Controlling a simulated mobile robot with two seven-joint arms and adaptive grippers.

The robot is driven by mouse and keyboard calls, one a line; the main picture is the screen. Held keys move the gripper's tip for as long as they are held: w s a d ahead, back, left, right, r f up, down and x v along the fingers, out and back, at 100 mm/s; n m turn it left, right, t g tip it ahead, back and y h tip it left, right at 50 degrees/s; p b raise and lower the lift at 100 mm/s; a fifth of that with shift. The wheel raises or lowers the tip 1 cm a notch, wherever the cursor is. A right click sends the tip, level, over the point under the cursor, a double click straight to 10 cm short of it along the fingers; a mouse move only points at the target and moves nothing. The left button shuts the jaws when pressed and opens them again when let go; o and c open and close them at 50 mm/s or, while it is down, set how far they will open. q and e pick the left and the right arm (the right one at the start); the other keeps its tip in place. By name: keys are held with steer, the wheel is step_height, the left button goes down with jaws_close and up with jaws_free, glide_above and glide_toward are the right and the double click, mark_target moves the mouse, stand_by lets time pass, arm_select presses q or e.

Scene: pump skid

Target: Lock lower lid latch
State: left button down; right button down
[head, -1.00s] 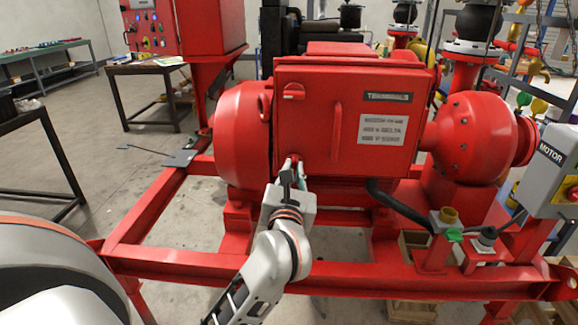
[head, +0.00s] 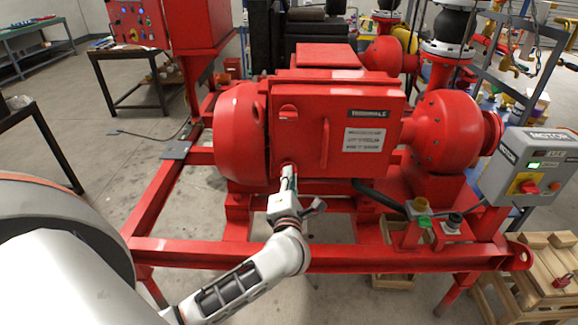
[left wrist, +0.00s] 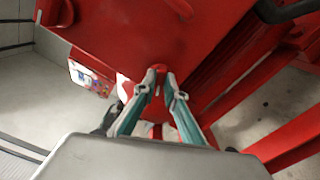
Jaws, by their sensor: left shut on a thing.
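The red terminal box lid (head: 307,143) faces me on the red motor, with a label strip, a white plate and a vertical handle (head: 325,144). The upper lid latch (head: 289,112) is a red knob near the lid's upper left corner. My left gripper (head: 289,172) is at the lid's lower left corner and covers the lower latch in the head view. In the left wrist view the left gripper's fingers (left wrist: 161,78) close on the small red lower latch (left wrist: 159,69). How far the latch is turned cannot be told. My right gripper is not in view.
The red skid frame (head: 330,259) runs below the motor. A grey motor control box (head: 528,165) stands at the right. A wooden pallet (head: 530,285) with a red padlock lies at lower right. A dark table (head: 125,75) stands at back left. Open floor lies to the left.

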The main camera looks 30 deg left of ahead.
arm_select(q)
steer(key=shift+f+m, duration=0.15)
steer(key=shift+m, duration=2.25)
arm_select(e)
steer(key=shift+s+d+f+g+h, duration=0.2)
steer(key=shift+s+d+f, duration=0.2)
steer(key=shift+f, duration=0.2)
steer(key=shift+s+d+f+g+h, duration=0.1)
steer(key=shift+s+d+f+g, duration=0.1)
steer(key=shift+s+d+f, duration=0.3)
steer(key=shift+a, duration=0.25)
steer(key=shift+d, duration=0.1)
arm_select(q)
steer(key=c, duration=2.1)
jaws_free()
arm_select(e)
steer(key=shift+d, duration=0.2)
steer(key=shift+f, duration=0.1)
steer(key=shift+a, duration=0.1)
